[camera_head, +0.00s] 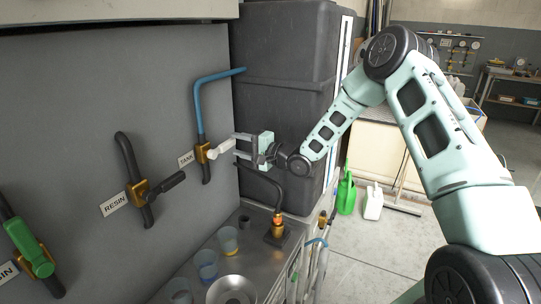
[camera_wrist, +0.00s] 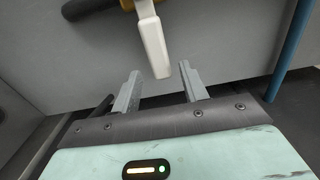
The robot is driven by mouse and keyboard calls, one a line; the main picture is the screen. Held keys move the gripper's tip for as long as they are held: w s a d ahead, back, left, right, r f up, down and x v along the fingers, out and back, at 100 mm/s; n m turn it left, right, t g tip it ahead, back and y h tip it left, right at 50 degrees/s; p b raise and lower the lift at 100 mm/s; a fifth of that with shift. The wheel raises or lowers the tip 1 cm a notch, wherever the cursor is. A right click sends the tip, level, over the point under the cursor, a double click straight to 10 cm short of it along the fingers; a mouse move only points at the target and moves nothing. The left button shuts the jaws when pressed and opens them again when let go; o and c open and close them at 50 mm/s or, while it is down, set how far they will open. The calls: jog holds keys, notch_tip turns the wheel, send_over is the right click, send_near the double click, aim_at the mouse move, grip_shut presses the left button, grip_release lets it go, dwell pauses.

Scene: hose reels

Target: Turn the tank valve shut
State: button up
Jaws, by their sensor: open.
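The tank valve (camera_head: 202,153) is a brass body on a blue-and-black pipe on the grey wall, beside a TANK label (camera_head: 186,159). Its pale lever (camera_head: 221,149) sticks out from the wall toward my gripper (camera_head: 236,146). My gripper is open, with nothing clamped. In the wrist view the white lever (camera_wrist: 152,42) points down, its end appearing in the gap between the fingertips of my gripper (camera_wrist: 159,74). I cannot tell how deep the lever reaches between the fingers or whether it touches one.
The resin valve (camera_head: 140,193) with a black lever and a green-handled valve (camera_head: 33,250) are to the left. A dark tank (camera_head: 285,60) stands behind my gripper. Below, a metal counter (camera_head: 262,262) holds cups (camera_head: 228,240), a bowl (camera_head: 232,292) and an orange-collared fitting (camera_head: 278,222).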

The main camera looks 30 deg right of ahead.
jog(key=b+v, duration=0.2)
jog(key=v, duration=1.2)
jog(key=shift+b, duration=0.35)
jog(key=s+a+f+n+g+h, duration=0.1)
jog(key=s+a+n+g+h, duration=0.3)
jog(key=a, duration=0.4)
jog(key=s+a+f+n+g+h, duration=0.1)
jog(key=s+a+n+g, duration=0.3)
jog(key=a, duration=0.5)
jog(key=s+a+n+g+h, duration=0.1)
jog(key=s+n+g, duration=0.1)
jog(key=s, duration=0.7)
jog(key=s+a+r+n+g+h, duration=0.1)
jog(key=s+a+n+g+h, duration=0.1)
jog(key=s+n, duration=0.3)
jog(key=s+a+r+n+g+h, duration=0.1)
jog(key=s+a+n+g, duration=0.1)
jog(key=s, duration=1.2)
jog(key=shift+a+n+g, duration=0.25)
jog(key=shift+n+g, duration=0.25)
jog(key=shift+n, duration=0.6)
